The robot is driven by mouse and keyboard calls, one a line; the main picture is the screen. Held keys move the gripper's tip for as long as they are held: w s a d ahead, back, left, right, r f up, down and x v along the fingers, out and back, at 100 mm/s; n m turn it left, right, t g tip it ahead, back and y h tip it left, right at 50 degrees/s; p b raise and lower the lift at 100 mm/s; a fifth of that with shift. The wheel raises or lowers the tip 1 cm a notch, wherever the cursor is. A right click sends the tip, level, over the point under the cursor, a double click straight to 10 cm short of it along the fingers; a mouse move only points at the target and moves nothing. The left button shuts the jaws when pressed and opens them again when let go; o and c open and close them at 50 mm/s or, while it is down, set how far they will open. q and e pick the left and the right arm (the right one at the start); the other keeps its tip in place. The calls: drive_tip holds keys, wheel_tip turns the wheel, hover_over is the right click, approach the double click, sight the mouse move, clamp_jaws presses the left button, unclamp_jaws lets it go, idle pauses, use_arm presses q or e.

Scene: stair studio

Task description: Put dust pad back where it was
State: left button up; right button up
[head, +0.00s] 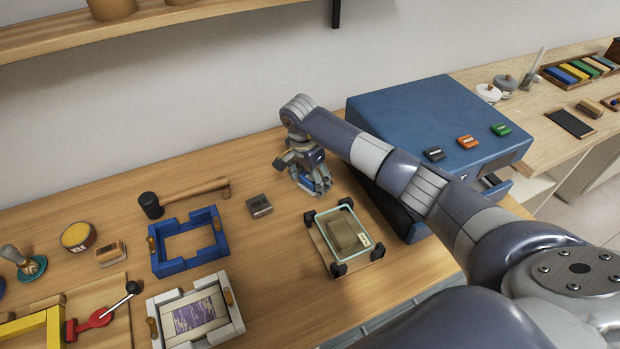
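A small grey block (259,205) lies on the wooden bench, left of my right gripper; it may be the dust pad, but no label is readable. My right gripper (310,184) reaches down close to the bench top, just behind a clear-topped frame (329,260) with dark corner clamps. A grey-brown flat piece (345,233) lies inside that frame. My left gripper is not in view.
A blue cabinet (405,108) with colored buttons stands right of the gripper. A blue frame (183,262), a grey frame (152,310), a mallet (184,198), a wax tin (77,237) and a small wooden block (110,253) occupy the left. Bench between the frames is clear.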

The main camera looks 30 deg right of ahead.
sight(306, 181)
drive_tip(key=shift+r, duration=0.1)
drive_tip(key=shift+r+p, duration=0.25)
drive_tip(key=shift+p, duration=0.05)
wheel_tip(306, 181, up, 12)
drive_tip(key=a+b, duration=0.1)
drive_tip(key=b, duration=0.1)
drive_tip(key=shift+s+a+f+b, duration=0.2)
drive_tip(key=shift+s+a+b, duration=0.1)
drive_tip(key=shift+b, duration=0.1)
